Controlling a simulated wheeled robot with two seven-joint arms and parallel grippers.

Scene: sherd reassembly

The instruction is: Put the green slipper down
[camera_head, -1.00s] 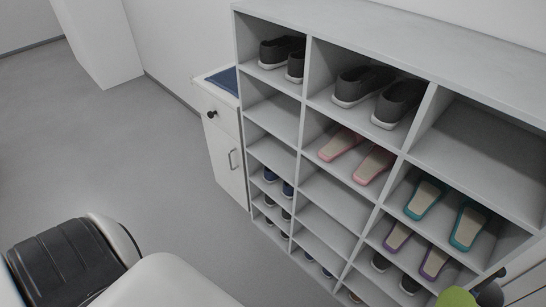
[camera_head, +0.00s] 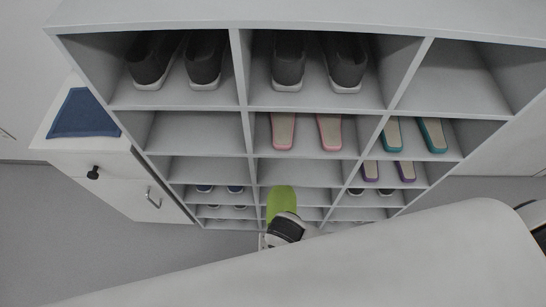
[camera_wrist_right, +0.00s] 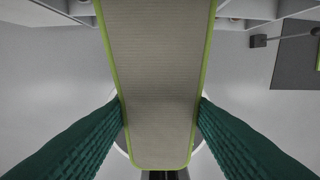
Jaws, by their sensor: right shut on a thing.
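The green slipper (camera_head: 281,198) is in front of the middle column of the shoe rack in the head view, near its lower compartments. My right gripper (camera_head: 284,229) is just below it there, with its fingers mostly hidden. In the right wrist view, the slipper (camera_wrist_right: 158,75) shows a beige ribbed footbed with a green rim. My right gripper's dark green ribbed fingers (camera_wrist_right: 160,112) are shut on its two sides near the rounded end. The slipper's far end runs out of the top of that view. My left gripper is not in view.
The grey shoe rack (camera_head: 242,122) holds dark shoes on top, with pink slippers (camera_head: 283,130), teal slippers (camera_head: 432,135) and purple slippers (camera_head: 371,171) below. Several compartments are empty, including the top right one. A white cabinet (camera_head: 95,165) with a blue mat (camera_head: 84,113) stands at left.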

